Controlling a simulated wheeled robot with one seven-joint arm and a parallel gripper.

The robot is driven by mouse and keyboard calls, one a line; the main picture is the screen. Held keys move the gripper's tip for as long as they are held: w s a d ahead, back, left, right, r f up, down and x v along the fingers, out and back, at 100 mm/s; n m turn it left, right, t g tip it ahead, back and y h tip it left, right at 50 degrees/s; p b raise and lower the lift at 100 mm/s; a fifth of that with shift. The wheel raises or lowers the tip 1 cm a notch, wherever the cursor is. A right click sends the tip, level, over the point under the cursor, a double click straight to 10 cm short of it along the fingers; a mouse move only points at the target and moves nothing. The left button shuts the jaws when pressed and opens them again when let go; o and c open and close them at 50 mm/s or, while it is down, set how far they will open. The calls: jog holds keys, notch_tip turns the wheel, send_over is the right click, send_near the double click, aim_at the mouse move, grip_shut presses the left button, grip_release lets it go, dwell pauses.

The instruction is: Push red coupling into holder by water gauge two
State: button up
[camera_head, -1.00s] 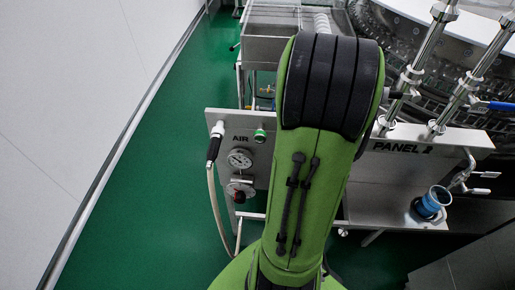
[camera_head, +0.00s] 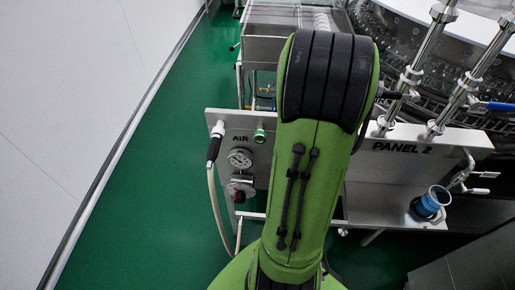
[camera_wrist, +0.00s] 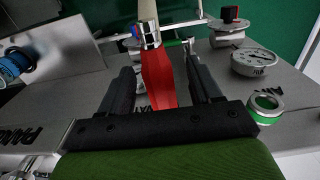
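Gaps show between the fingers and the coupling. A round gauge (camera_wrist: 255,62) is on the panel to the right. Its label is not clearly readable. I cannot tell which part is the coupling's holder. In the head view my arm hides the gripper and coupling.
Green floor (camera_head: 150,200) is clear at left.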

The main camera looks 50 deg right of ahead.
notch_tip(320, 180, up, 16)
jog(key=p, duration=0.4)
jog(key=shift+f, duration=0.15)
jog(key=w+a+r+n+t, duration=0.1)
jog(key=w+a+r+n, duration=0.2)
jog(key=a, duration=0.5)
jog(key=s+a+n+t, duration=0.1)
jog(key=a+n+t, duration=0.3)
jog(key=a, duration=1.4)
jog(key=f+n, duration=0.1)
jog(key=n, duration=0.2)
jog(key=shift+s+a+t, duration=0.3)
jog(key=shift+s, duration=0.1)
